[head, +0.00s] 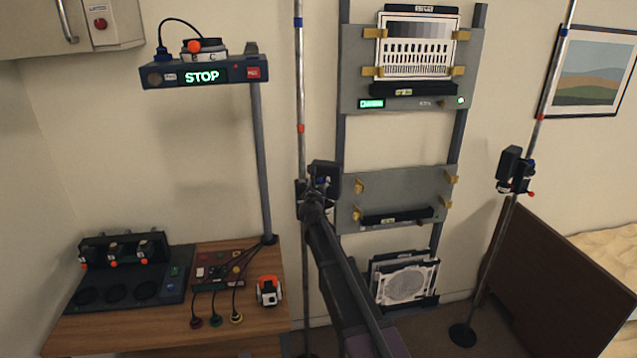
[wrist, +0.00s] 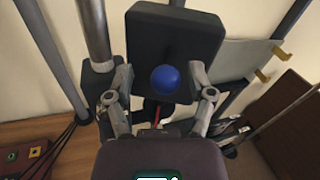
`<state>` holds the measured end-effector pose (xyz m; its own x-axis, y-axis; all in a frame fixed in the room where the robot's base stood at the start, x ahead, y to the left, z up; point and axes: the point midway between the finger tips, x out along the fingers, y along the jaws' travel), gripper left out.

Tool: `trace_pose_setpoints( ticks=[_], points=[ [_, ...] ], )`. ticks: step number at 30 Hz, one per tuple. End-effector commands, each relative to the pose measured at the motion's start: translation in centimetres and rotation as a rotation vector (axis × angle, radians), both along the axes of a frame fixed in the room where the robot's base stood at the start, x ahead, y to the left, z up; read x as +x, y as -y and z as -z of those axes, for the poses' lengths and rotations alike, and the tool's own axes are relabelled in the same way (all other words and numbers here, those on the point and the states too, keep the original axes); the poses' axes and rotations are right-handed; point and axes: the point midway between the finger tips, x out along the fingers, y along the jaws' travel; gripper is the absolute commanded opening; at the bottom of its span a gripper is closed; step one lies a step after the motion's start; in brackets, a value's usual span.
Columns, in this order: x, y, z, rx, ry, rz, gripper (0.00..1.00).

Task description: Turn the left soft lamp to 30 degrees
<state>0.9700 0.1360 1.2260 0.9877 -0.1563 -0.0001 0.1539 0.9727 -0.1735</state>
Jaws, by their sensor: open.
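The left soft lamp (head: 326,172) is a dark box head on the left upright pole (head: 300,110), partly hidden behind my arm in the head view. In the wrist view its dark panel (wrist: 190,35) fills the upper middle, with a blue ball knob (wrist: 165,79) in front. My gripper (wrist: 160,84) is open, with one finger on each side of the blue knob. I cannot tell whether the fingers touch it. A thin red piece (wrist: 158,114) shows below the knob. No angle marking is readable.
A second lamp (head: 515,170) hangs on the right pole (head: 497,235). A rack with a test chart (head: 417,45) stands between the poles. A wooden bench (head: 255,325) with devices is at left, under a STOP sign box (head: 202,75). A brown panel (head: 550,270) stands at right.

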Motion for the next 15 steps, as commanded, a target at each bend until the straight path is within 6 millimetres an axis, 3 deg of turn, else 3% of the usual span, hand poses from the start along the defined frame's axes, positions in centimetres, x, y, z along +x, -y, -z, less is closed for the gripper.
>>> trace_pose_setpoints(
  ticks=[8, 15],
  points=[
    [-2.5, -0.5, 0.0, 0.0, 0.0, -0.002, 0.7],
    [-6.3, -0.9, 0.0, 0.0, 0.0, -0.001, 0.7]
  ],
)
